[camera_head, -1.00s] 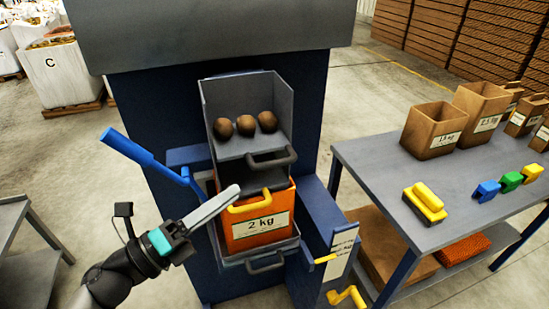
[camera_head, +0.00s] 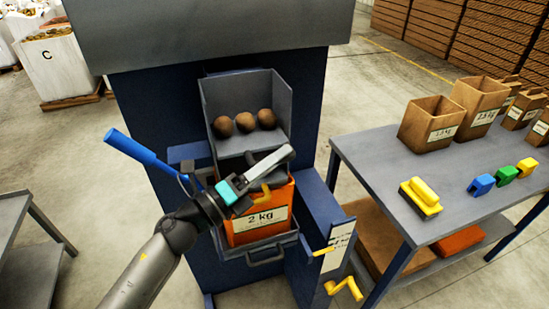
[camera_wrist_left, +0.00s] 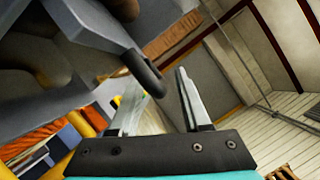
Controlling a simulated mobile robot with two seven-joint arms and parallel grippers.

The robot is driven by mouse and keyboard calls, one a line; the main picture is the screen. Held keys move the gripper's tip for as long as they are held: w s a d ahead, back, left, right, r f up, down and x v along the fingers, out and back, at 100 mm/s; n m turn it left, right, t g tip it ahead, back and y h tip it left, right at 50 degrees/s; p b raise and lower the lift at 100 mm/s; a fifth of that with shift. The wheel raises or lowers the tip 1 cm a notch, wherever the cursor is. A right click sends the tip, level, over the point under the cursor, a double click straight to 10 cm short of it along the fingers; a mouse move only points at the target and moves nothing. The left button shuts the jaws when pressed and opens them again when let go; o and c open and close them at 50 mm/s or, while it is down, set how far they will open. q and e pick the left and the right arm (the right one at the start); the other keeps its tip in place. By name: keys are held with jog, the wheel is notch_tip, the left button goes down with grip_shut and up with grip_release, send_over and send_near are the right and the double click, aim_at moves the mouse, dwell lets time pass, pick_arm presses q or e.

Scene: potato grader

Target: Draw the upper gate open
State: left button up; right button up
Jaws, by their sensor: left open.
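The upper gate (camera_head: 234,146) is a grey plate under three brown potatoes (camera_head: 245,122) in the grey chute of the blue grader. Its dark handle (camera_wrist_left: 145,74) shows in the left wrist view, close to the fingertips and near the gap between them. My left gripper (camera_head: 287,154) is open and empty in front of the gate, and its fingers hide most of the handle in the head view. It also shows in the left wrist view (camera_wrist_left: 155,92). I cannot tell whether it touches the handle. My right gripper is not in view.
An orange 2 kg container (camera_head: 243,228) stands below the gate, above a lower grey handle (camera_head: 266,257). A blue lever (camera_head: 143,155) sticks out at left. A grey table (camera_head: 370,165) with bags and coloured blocks stands at right.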

pick_arm(q)
jog(key=shift+c, duration=0.3)
grip_shut()
dwell(1.0)
